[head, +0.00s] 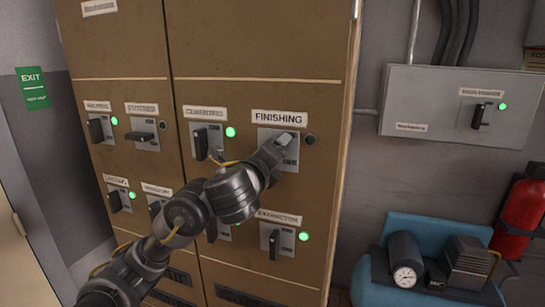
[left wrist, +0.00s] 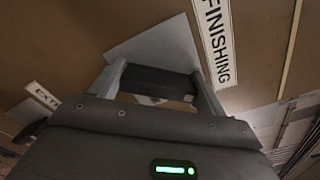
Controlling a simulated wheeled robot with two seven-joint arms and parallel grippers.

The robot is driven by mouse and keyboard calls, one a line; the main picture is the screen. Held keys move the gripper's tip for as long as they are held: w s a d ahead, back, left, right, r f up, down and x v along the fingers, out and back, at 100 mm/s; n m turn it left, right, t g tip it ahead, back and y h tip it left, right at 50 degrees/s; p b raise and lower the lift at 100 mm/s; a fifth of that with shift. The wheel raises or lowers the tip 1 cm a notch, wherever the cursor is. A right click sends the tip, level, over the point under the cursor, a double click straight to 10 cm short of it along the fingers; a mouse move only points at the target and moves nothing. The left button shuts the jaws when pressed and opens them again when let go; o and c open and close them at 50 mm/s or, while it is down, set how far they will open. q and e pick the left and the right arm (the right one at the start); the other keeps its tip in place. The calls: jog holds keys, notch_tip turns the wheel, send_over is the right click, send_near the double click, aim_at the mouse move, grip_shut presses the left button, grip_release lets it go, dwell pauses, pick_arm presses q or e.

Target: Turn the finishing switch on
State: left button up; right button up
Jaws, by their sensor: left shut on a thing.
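The finishing switch has a grey plate (head: 291,160) under a white FINISHING label (head: 279,118) on the brown cabinet. The label also shows in the left wrist view (left wrist: 214,40). My left gripper (head: 282,147) covers most of the switch in the head view. In the left wrist view, its two fingers (left wrist: 153,88) are shut on the dark switch handle (left wrist: 150,80), which spans between them. The round lamp (head: 310,139) right of the switch is dark. My right gripper is in neither view.
Other labelled switches surround it; the cementing one (head: 207,139) has a lit green lamp, while the stitching one (head: 143,137) has its handle sideways and a dark lamp. A grey wall box (head: 440,115), a blue compressor (head: 385,287) and a red extinguisher (head: 520,215) stand right.

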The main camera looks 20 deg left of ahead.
pick_arm(q)
jog(key=n+b, duration=0.1)
jog(key=n, duration=0.3)
jog(key=shift+f+n, duration=0.1)
jog(key=shift+n, duration=0.2)
jog(key=shift+n+b, duration=0.5)
jog(key=shift+n, duration=1)
jog(key=o, duration=1)
jog(key=shift+a, duration=0.1)
jog(key=shift+s, duration=0.1)
jog(key=shift+s, duration=0.35)
jog(key=s, duration=0.6)
jog(key=s+p, duration=0.1)
jog(key=s, duration=0.3)
jog(key=shift+a, duration=0.35)
